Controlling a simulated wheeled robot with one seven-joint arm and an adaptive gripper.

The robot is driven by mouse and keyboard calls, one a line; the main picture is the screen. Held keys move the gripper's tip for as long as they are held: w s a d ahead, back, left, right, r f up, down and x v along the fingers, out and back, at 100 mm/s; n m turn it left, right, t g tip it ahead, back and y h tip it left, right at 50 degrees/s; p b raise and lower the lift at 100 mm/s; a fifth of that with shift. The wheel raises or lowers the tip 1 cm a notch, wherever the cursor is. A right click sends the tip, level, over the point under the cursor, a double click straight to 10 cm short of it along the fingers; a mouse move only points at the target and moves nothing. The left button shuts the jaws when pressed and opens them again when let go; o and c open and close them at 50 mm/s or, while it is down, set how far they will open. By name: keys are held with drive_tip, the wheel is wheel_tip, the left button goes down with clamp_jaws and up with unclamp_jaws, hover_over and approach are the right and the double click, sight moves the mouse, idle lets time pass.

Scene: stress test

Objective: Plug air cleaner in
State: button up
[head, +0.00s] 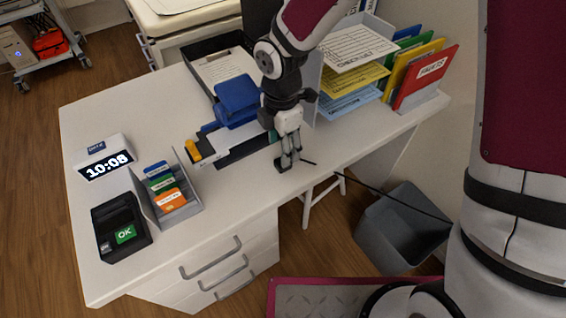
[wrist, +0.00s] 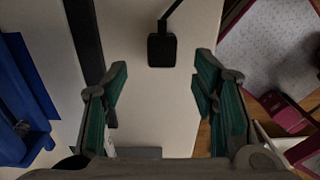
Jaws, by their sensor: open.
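A black plug (wrist: 162,50) with a black cable lies on the white desk (wrist: 140,110), between and just beyond my fingertips in the wrist view. My gripper (wrist: 160,68) is open, with a green-padded finger on each side and a clear gap to the plug. In the head view my gripper (head: 289,160) points down near the desk's front right edge. The black cable (head: 390,195) runs from beside it over the edge to the right, passing behind my body. I cannot identify an air cleaner or a socket.
A blue and black desk device (head: 237,100) stands left of my gripper. A paper organizer (head: 355,85) and coloured folders (head: 425,75) stand to the right. A grey bin (head: 400,230) is on the floor. The front middle of the desk is clear.

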drive_tip(key=f, duration=0.5)
drive_tip(key=shift+d+b, duration=0.2)
drive_tip(key=shift+b, duration=0.1)
drive_tip(key=c, duration=1.2)
